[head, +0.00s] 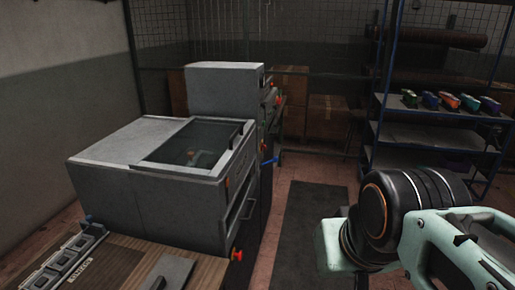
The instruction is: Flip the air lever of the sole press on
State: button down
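A grey press (150,205) with a dark glass lid stands left of centre, its control side facing right. A taller grey machine (224,90) stands just behind it. A small blue lever (269,162) sticks out near the lower part of the rear machine, roughly level; I cannot tell for sure which machine it belongs to. My arm, pale green with a black joint (400,205), fills the lower right, well apart from the lever. I see no gripper fingertips.
An orange-red knob (237,254) sits low on the front press. A wooden bench (120,275) is at the lower left. A dark mat (308,225) lies on the open floor. Cardboard boxes (327,118) stand behind. A blue-framed shelf (425,133) with several coloured items stands right.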

aim_at(275, 159)
jog(key=i+l, duration=0.15)
jog(key=i, duration=0.3)
jog(key=i+l, duration=0.15)
jog(key=i, duration=0.3)
jog(key=i+l+u, duration=0.1)
jog(key=i, duration=0.4)
jog(key=i+l, duration=0.2)
jog(key=i, duration=0.25)
jog(key=i+l, duration=0.15)
jog(key=i, duration=0.3)
jog(key=i+l, duration=0.2)
jog(key=i, duration=0.25)
jog(key=j+u, duration=0.05)
